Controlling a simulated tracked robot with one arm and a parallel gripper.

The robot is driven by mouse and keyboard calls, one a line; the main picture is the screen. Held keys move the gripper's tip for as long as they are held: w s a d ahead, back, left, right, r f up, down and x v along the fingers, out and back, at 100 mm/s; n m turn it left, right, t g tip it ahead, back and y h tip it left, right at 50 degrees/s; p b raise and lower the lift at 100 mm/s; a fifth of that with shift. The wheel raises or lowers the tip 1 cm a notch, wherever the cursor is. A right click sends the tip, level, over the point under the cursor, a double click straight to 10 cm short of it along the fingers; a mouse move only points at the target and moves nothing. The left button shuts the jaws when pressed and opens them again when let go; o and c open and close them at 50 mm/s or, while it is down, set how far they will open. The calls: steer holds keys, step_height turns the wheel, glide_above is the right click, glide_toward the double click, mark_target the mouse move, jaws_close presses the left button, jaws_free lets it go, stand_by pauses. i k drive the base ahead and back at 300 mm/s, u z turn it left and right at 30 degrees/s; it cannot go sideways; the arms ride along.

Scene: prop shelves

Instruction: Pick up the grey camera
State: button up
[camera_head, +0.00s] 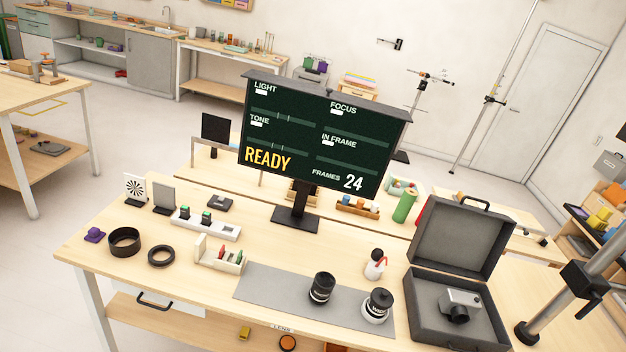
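The grey camera (458,306) lies in the bottom of an open dark grey case (418,331) at the right end of the wooden table. Its black lens faces toward the front of the table. The case lid (460,237) stands raised behind it. My gripper does not show in this view, so its place relative to the camera cannot be seen.
A large monitor (322,135) rises at the table's back. A dark post clamp (584,281) stands to the right.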

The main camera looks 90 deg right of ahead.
mark_target(460, 307)
steer(key=z, duration=0.65)
steer(key=i, duration=0.1)
steer(key=z, duration=2.65)
steer(key=k, duration=0.6)
steer(key=z, duration=0.25)
steer(key=i, duration=0.6)
steer(key=u, duration=0.3)
